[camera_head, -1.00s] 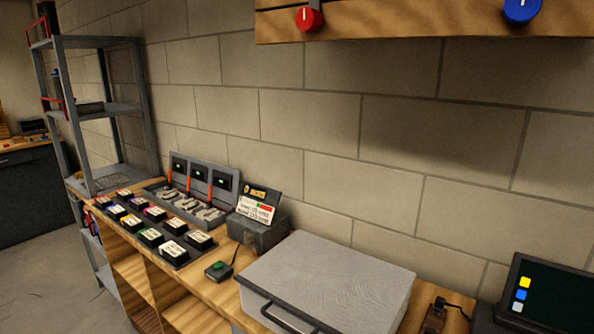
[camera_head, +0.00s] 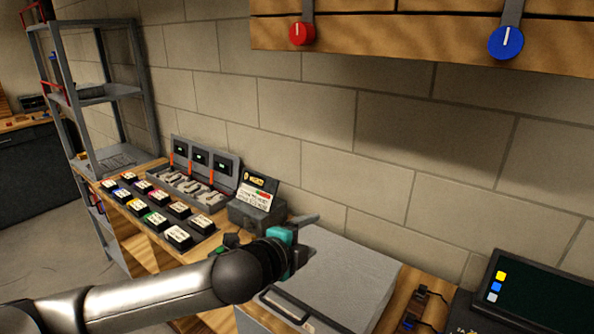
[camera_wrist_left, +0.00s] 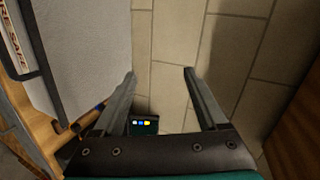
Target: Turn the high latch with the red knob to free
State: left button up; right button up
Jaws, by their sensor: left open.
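The red knob (camera_head: 302,33) with a white mark hangs at the top of the head view, on the lower wooden edge of a wall cabinet (camera_head: 400,35). A grey latch bar (camera_head: 307,10) rises from it and is cut off by the picture's top. My left gripper (camera_head: 308,236) is over the workbench, well below the red knob and apart from it. In the left wrist view its two fingers (camera_wrist_left: 159,74) are spread with nothing between them, facing the block wall. The red knob is not in the wrist view. My right gripper is not in view.
A blue knob (camera_head: 506,42) on a similar bar is to the right. The wall space between bench and cabinet is clear.

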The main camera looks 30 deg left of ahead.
pick_arm(q)
notch_tip(320, 180, up, 20)
jog(key=a+m+t+h+p, duration=0.1)
jog(key=a+m+t+h, duration=0.15)
jog(key=m, duration=0.85)
jog(key=m+t+p, duration=0.2)
jog(key=m+p, duration=0.3)
jog(key=m, duration=0.4)
send_near(297, 34)
jog(key=shift+y, duration=0.55)
jog(key=shift+w+d+r+p, duration=0.1)
jog(key=shift+w+d+p, duration=0.15)
jog(key=shift+w+p, duration=0.65)
jog(key=shift+w+d+r+p, duration=0.1)
jog(key=shift+w+d+p, duration=0.15)
jog(key=shift+w, duration=1.15)
jog(key=shift+w+f, duration=0.1)
jog(key=shift+w, duration=1.3)
jog(key=shift+w+d, duration=0.15)
jog(key=shift+w, duration=1.05)
